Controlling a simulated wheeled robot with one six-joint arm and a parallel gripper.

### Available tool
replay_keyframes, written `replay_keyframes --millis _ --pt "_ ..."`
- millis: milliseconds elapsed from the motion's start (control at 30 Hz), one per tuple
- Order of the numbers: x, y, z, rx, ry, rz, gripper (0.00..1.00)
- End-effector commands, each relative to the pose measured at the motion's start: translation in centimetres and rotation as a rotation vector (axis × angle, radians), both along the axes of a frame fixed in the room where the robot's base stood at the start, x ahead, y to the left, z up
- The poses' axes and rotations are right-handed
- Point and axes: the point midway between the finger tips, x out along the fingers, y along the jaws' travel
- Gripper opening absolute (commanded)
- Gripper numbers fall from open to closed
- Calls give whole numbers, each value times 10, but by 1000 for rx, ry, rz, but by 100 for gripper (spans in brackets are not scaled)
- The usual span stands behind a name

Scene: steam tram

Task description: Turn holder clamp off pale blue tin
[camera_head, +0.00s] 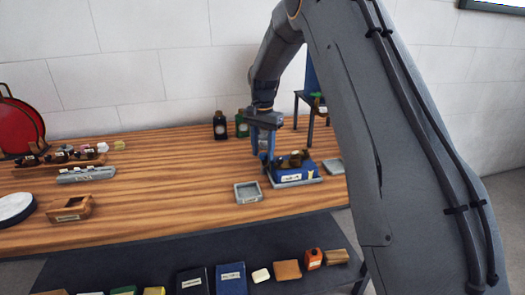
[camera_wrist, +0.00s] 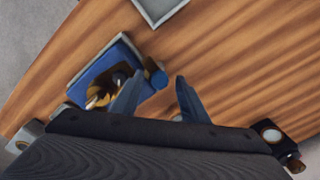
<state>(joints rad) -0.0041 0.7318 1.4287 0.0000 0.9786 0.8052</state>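A blue block-shaped holder (camera_head: 294,176) with a white label stands on a grey base towards the right of the wooden table. Brown and dark round parts (camera_head: 296,157) sit on its top, and they show in the wrist view (camera_wrist: 98,97) too. In the wrist view a small blue rounded piece (camera_wrist: 159,79) shows at the holder's near corner, between my fingertips; I cannot tell whether it is the tin or part of the clamp. My gripper (camera_head: 266,155) points down beside the holder's left side. Its fingers (camera_wrist: 160,88) are apart, with nothing visibly gripped. No pale blue tin shows clearly.
A grey square tray (camera_head: 248,185) lies left of the holder. Dark bottles (camera_head: 220,125) and a green one (camera_head: 242,123) stand behind. A wooden box (camera_head: 73,208) and a grey rack (camera_head: 86,174) are at left. A lower shelf (camera_head: 180,256) holds several items. The table's middle is clear.

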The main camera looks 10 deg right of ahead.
Motion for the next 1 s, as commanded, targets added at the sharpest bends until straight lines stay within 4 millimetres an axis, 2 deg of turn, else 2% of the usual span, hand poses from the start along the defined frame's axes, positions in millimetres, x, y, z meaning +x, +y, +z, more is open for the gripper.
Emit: replay_keyframes --millis 267,700,1000 --pt "0 0 6 0 0 1 41" --pt "1 0 69 0 -1 0 41" --pt "0 0 78 0 1 0 41"
